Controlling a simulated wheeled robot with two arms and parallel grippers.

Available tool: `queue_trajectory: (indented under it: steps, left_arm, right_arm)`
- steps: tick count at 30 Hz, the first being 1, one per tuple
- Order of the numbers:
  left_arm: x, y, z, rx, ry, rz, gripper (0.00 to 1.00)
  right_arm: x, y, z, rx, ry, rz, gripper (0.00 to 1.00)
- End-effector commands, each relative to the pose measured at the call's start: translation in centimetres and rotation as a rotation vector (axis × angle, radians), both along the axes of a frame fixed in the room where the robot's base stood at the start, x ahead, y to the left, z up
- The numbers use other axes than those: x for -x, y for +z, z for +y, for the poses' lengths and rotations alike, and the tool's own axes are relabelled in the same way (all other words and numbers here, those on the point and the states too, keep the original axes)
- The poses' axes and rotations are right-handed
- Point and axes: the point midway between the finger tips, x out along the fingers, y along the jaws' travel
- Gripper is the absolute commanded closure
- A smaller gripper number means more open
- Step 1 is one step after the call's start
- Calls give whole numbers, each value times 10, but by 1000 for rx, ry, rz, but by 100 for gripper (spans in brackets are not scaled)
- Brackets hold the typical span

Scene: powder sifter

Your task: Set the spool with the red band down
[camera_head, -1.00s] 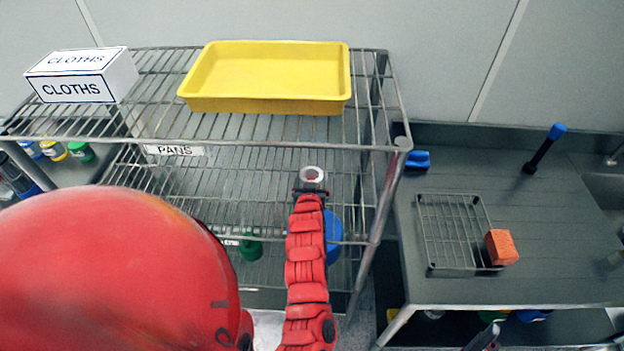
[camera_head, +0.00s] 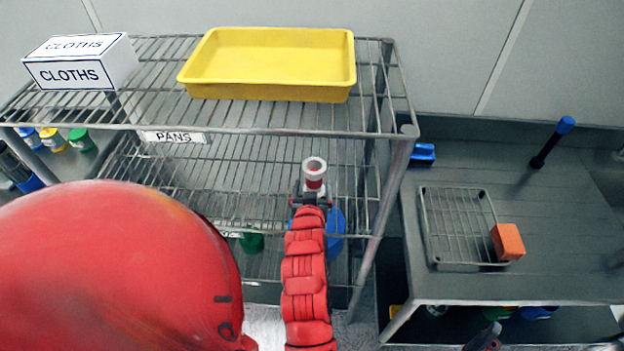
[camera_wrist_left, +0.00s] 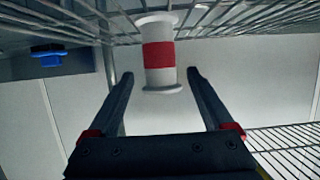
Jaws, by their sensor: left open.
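The spool is white with a red band (camera_head: 314,183). In the head view it stands at the front of the PANS shelf, just beyond my left gripper (camera_head: 310,202). In the left wrist view the spool (camera_wrist_left: 159,55) shows between and mostly beyond the two dark fingers of my left gripper (camera_wrist_left: 157,75). Both fingers are spread and clear of it. Its far end is against the wire shelf (camera_wrist_left: 100,20), which appears at the top of that view. A dark piece at the bottom edge of the head view may be my right gripper; its jaws cannot be made out.
The upper shelf above holds a yellow tray (camera_head: 345,85) and a CLOTHS box (camera_head: 85,65). A rack post (camera_head: 385,205) stands right of the spool. A bench on the right bears a wire rack (camera_head: 440,225) and an orange block (camera_head: 508,242).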

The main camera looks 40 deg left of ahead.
Motion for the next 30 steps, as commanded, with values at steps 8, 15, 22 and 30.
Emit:
queue_trajectory:
  steps: [8, 15, 22, 30]
  left_arm:
    - [22, 10, -14, 2, -2, 4, 15]
    - [23, 10, -14, 1, 0, 2, 15]
    - [23, 10, -14, 1, 0, 2, 15]
    - [23, 10, -14, 1, 0, 1, 15]
  right_arm:
    - [0, 15, 0, 0, 0, 0, 0]
    - [0, 15, 0, 0, 0, 0, 0]
    - [0, 15, 0, 0, 0, 0, 0]
    - [0, 15, 0, 0, 0, 0, 0]
